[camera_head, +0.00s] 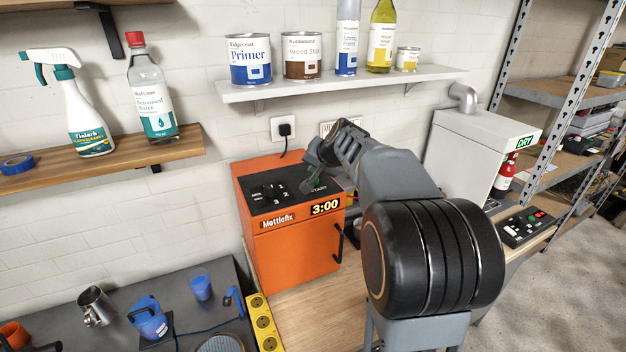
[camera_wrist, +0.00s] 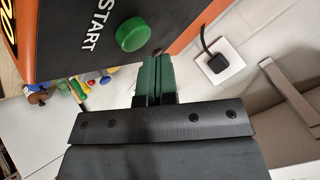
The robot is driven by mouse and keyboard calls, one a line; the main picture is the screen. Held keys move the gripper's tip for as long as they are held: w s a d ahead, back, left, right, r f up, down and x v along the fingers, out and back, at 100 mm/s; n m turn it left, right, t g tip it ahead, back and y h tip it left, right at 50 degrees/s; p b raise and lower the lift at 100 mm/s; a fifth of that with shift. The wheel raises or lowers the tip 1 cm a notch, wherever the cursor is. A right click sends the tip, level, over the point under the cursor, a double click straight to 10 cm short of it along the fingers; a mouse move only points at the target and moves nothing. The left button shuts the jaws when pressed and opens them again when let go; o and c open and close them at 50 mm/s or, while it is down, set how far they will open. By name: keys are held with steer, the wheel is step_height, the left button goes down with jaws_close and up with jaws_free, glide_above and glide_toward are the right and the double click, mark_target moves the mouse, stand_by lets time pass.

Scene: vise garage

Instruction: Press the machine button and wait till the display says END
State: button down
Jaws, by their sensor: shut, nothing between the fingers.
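The orange machine (camera_head: 290,255) labelled Mattiefix stands on the wooden bench, with a black top panel carrying a dial (camera_head: 270,191). Its display (camera_head: 325,207) reads 3:00. In the wrist view a round green button (camera_wrist: 134,34) sits beside the word START on the black panel. In the head view my gripper hides the button. My gripper (camera_head: 315,184) is over the right part of the panel, fingers pointing down. In the wrist view its green fingers (camera_wrist: 154,72) are shut and empty, close to the button; I cannot tell whether they touch it.
A shelf (camera_head: 340,83) with cans and bottles hangs above the machine. A wooden shelf (camera_head: 180,148) with a spray bottle (camera_head: 78,110) is at left. A grey cabinet (camera_head: 465,150) stands at right, near a control panel (camera_head: 528,225). Blue cups and a yellow socket strip (camera_head: 262,322) lie in front.

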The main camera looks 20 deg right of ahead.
steer(key=shift+f, duration=0.15)
steer(key=shift+f+b, duration=0.25)
steer(key=shift+b, duration=0.2)
steer(key=shift+f+b, duration=0.4)
steer(key=shift+b, duration=0.05)
stand_by(0.4)
steer(key=shift+r, duration=0.1)
stand_by(0.4)
steer(key=shift+r+p, duration=0.6)
steer(key=shift+r, duration=0.15)
steer(key=shift+r+p, duration=1.75)
steer(key=shift+r, duration=0.8)
